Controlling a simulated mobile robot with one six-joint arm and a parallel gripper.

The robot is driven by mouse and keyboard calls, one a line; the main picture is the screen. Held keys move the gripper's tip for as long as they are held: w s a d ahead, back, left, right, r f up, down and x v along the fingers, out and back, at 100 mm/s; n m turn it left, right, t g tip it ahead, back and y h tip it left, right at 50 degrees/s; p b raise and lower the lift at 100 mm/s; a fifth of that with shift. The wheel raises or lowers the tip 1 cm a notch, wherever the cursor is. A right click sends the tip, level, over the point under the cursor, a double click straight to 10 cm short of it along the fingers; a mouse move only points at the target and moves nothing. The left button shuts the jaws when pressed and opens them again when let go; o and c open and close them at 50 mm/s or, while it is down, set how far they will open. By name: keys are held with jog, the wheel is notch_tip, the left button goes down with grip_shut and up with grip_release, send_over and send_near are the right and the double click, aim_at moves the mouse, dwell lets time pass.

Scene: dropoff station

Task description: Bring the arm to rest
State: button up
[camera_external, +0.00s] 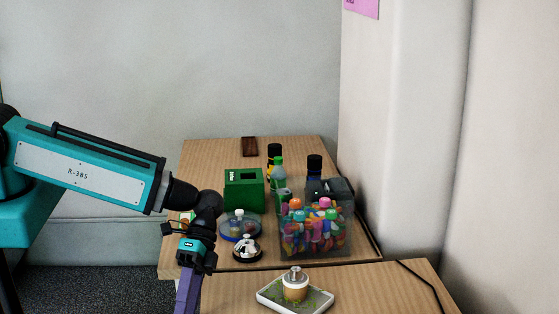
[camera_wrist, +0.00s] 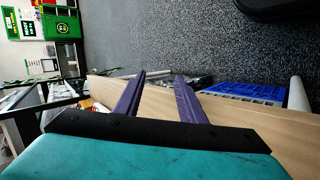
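My teal arm reaches in from the left in the external view and bends down at the wrist. My gripper (camera_external: 187,292) hangs there with purple fingers pointing down, in front of the table's left side, and its tips are cut off by the lower edge. In the wrist view my gripper (camera_wrist: 160,77) shows two purple fingers set apart with nothing between them. It is open and empty.
A wall stands right.

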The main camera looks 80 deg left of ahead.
jog(key=s+a+f+n+y, duration=0.1)
jog(key=s+a+f+y, duration=0.2)
jog(key=s+a+f, duration=0.2)
jog(key=s+a+f+n+g+y, duration=0.1)
jog(key=s+a+f+y, duration=0.2)
jog(key=s+f, duration=0.3)
jog(key=s+a+f+n+g+y, duration=0.1)
jog(key=s+a+f+y, duration=0.2)
jog(key=f, duration=0.9)
jog(key=s+a, duration=0.3)
jog(key=shift+a+n, duration=0.3)
jog(key=shift+a, duration=0.05)
